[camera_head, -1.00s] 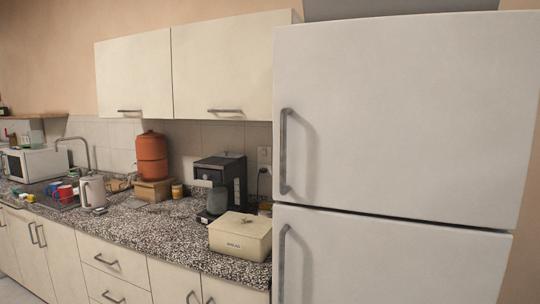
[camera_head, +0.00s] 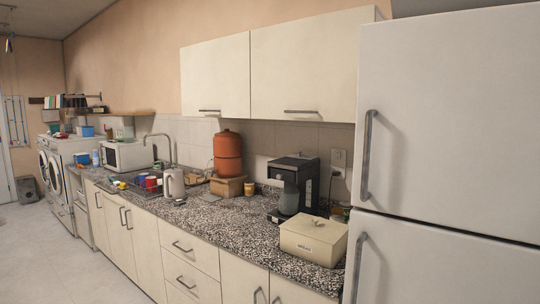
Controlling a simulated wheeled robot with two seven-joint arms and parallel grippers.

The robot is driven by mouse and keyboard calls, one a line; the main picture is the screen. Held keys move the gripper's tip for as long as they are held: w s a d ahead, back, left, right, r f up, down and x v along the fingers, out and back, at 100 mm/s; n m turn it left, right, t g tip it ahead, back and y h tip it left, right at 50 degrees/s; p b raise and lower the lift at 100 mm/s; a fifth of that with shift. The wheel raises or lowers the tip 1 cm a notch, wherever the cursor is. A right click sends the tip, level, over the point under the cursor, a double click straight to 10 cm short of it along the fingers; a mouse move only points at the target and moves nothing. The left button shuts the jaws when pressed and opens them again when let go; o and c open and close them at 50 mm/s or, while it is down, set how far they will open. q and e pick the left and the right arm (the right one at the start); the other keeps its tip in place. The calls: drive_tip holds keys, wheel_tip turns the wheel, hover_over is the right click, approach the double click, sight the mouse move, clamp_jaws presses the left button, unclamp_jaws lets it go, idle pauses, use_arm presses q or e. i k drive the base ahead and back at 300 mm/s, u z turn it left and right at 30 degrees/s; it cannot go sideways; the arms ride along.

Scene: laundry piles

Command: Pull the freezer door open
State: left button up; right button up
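The white fridge-freezer fills the right side of the head view. Its upper door (camera_head: 450,110) is shut and has a grey vertical handle (camera_head: 367,155) near its left edge. Its lower door (camera_head: 435,268) is also shut, with a similar handle (camera_head: 355,268) at its upper left. A dark seam runs between the two doors. Which door is the freezer is not marked. Neither of my grippers is in view, and nothing touches the handles.
A speckled counter (camera_head: 215,222) runs left from the fridge, with a bread box (camera_head: 313,240), coffee maker (camera_head: 294,185), kettle (camera_head: 173,183) and microwave (camera_head: 125,155). Cream cabinets (camera_head: 300,65) hang above. Washing machines (camera_head: 75,165) stand far left. The floor (camera_head: 45,250) at left is clear.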

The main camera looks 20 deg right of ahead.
sight(447, 133)
drive_tip(key=u, duration=0.45)
drive_tip(key=i, duration=1.55)
drive_tip(key=z, duration=1.75)
